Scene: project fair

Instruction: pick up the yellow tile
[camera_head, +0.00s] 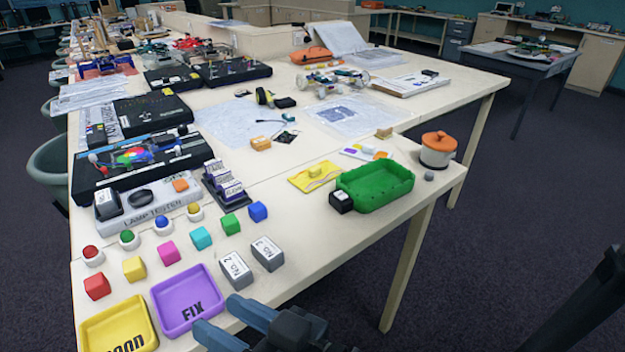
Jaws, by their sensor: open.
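A flat yellow tile (302,181) with a dark wavy line and a small raised yellow piece on top lies on the table, just left of the green tray. It looks unobstructed, apart from its right end close to the green tray. My gripper (218,315) is at the bottom of the picture, by the table's front edge and the right side of the purple tray. Its two blue-grey fingers are apart, with nothing seen between them. The gripper is well short of the tile, nearer to me and to the left.
A green tray (384,198) and small black box (341,201) stand beside the tile. Grey labelled blocks (236,269), coloured cubes (168,253), a purple FIX tray (206,318) and a yellow tray (98,330) are at front left. The tabletop between blocks and tile is bare.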

